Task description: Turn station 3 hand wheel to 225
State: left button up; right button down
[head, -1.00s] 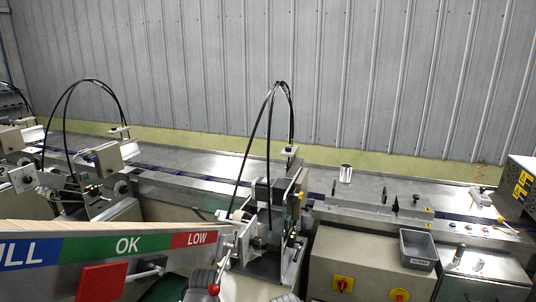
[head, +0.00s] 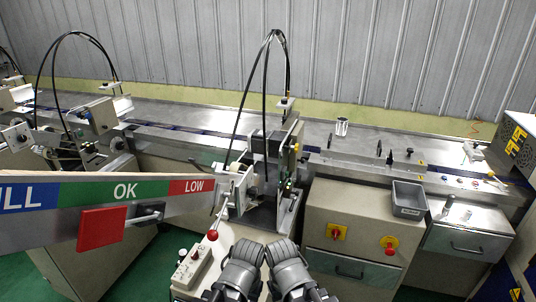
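Feeder stations with black hoses stand along the line. The nearest full one (head: 264,148) is in the middle of the head view, and another (head: 88,128) is at the left. No station number is readable. I cannot pick out the station 3 hand wheel or its 225 reading for certain. My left gripper (head: 246,250) and my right gripper (head: 284,250) are close together at the bottom centre, in front of the middle station. Both are dark grey and seen from above and behind. Their finger gaps are unclear, and no held object is visible.
A sloped panel (head: 124,191) with a red block (head: 101,229) crosses the left foreground. A red-ball lever (head: 212,235) and a control box (head: 192,266) are left of my grippers. A cabinet (head: 362,212) with a grey tray (head: 409,198) stands at the right.

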aim_at(299, 181)
jog(key=i+l, duration=0.1)
jog(key=l, duration=0.15)
jog(key=i+l+z, duration=0.15)
jog(key=i+l, duration=0.15)
jog(key=l, duration=0.3)
jog(key=i+l, duration=0.1)
jog(key=l, duration=0.35)
jog(key=i+l+u, duration=0.1)
jog(key=l, duration=0.35)
jog(key=i+l, duration=0.15)
jog(key=l, duration=0.3)
jog(key=i+l, duration=0.1)
jog(key=l, duration=0.4)
jog(key=j, duration=0.35)
jog(key=i+j, duration=0.15)
jog(key=j, duration=0.25)
jog(key=u, duration=0.05)
